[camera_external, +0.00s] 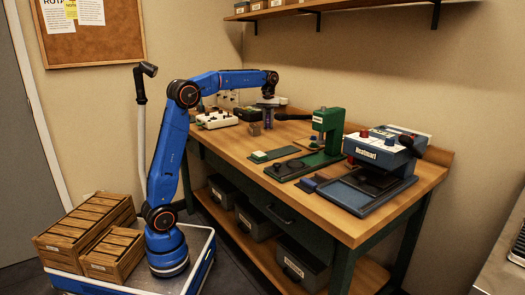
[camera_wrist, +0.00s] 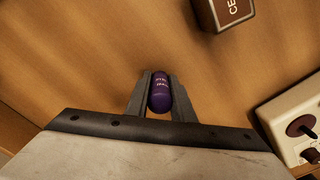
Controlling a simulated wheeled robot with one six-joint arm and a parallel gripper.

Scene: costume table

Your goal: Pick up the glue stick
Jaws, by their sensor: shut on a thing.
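The glue stick is a small purple cylinder with pale lettering, and it shows in the wrist view (camera_wrist: 160,93) between the two fingers. My gripper (camera_wrist: 160,85) is shut on it, with one finger touching each side. In the external view my gripper (camera_external: 268,119) points down over the back part of the wooden table (camera_external: 225,137). The glue stick is small and dark there, mostly hidden by the fingers. I cannot tell whether its lower end touches the tabletop.
A brown labelled block (camera_wrist: 225,12) and a cream device with dark knobs (camera_wrist: 298,120) are near my gripper. A green press (camera_external: 327,130) and a blue heat press (camera_external: 378,160) stand toward the table's right. Bare wood surrounds the glue stick in the wrist view.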

